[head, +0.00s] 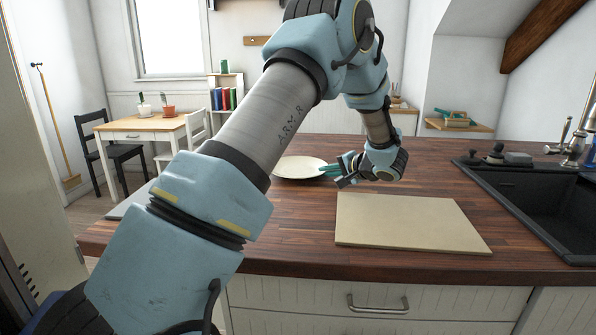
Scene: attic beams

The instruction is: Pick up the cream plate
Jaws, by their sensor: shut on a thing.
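The cream plate (298,168) is round and shallow and shows at the back of the dark wooden counter, left of the cutting board. My arm hides part of its left side. My gripper (335,171) is at the plate's right edge, with its fingers pointing left. The fingers are shut on the plate's rim. The plate looks about level. Whether it touches the counter or is slightly above it, I cannot tell.
A pale cutting board (408,222) lies on the wooden counter (300,235) near the front. A black sink (545,205) with a tap (575,145) is at the right. A grey flat thing (130,203) lies at the left end. The counter between board and sink is clear.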

